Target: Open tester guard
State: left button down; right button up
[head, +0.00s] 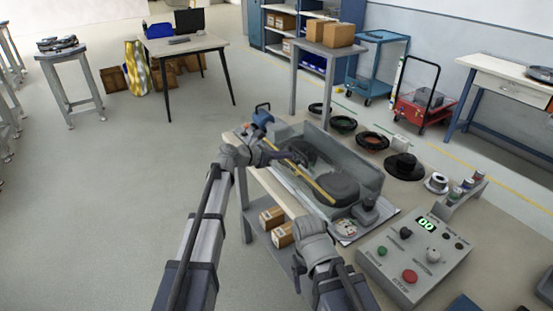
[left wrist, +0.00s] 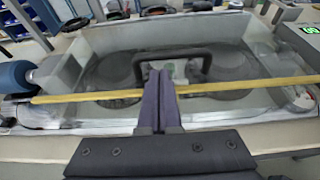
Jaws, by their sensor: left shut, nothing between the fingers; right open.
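The tester's clear guard (head: 362,168) is a see-through cover over the tester, and it looks down. Dark rounded shapes lie under it. In the left wrist view the guard (left wrist: 200,32) fills the upper middle, with a dark arched handle (left wrist: 185,54) on its front. A yellow bar (left wrist: 248,87) runs along its near edge. My left gripper (head: 296,160) is at the guard's near side. Its shut, empty fingers (left wrist: 160,76) overlap the handle in view; I cannot tell whether they touch. My right gripper (head: 316,238) is low by the bench's near edge, its fingertips not clear.
A grey control box (head: 412,262) with a lit green display and a red button stands at the right. Several cable coils (head: 373,141) lie behind the tester. A blue-ended part (left wrist: 22,76) sits at the guard's left end. Boxes (head: 272,217) lie on the shelf below.

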pick_arm(q)
jog(key=shift+w+d+f, duration=0.15)
jog(key=shift+w+d, duration=0.1)
jog(key=shift+d, duration=0.1)
pick_arm(e)
jog(key=shift+f, duration=0.15)
